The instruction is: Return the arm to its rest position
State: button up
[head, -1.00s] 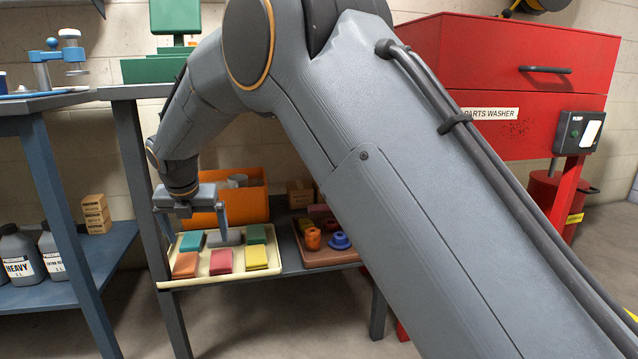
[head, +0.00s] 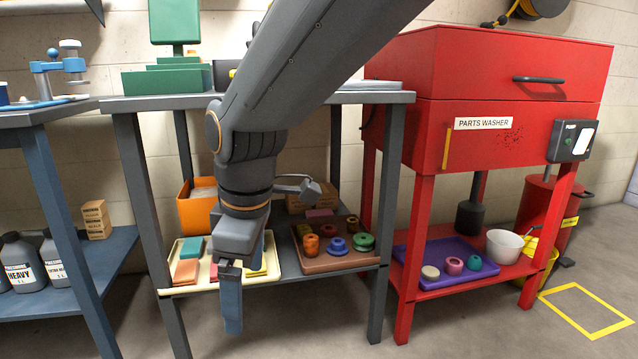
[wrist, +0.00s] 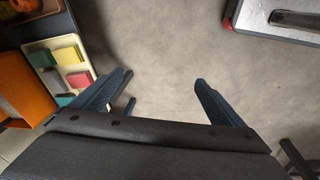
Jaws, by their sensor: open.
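My gripper (head: 230,300) hangs in front of the grey bench's lower shelf in the head view, pointing down. In the wrist view its two blue fingers (wrist: 163,92) stand wide apart with only bare floor between them, so it is open and empty. My arm comes down from the upper right of the head view and hides part of the bench and of the cream tray (head: 176,291). The tray, with several coloured blocks, is behind my gripper; it also shows at the left of the wrist view (wrist: 52,42).
A brown tray (head: 345,264) with coloured parts sits right of the cream tray, an orange bin (head: 196,213) behind. The red parts washer (head: 480,95) stands at right, a purple tray (head: 425,280) on its shelf. A blue bench (head: 60,190) is at left. The floor in front is clear.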

jog(key=s+d+f+m+g+p, duration=0.1)
jog(key=s+d+m, duration=0.4)
jog(key=s, duration=0.3)
jog(key=s+d+f+m, duration=0.1)
jog(key=s+d+m, duration=0.45)
jog(key=s, duration=0.25)
jog(key=d+r+m+p, duration=0.2)
jog(key=d+r+p, duration=0.4)
jog(key=r+p, duration=0.3)
jog(key=d+r+m+h+p, duration=0.1)
jog(key=d+r+p, duration=0.6)
jog(key=p, duration=0.9)
jog(key=d+r+m+p, duration=0.4)
jog(key=d+r+p, duration=0.3)
jog(key=r+p, duration=0.6)
jog(key=shift+w+d, duration=0.2)
jog(key=shift+w, duration=0.15)
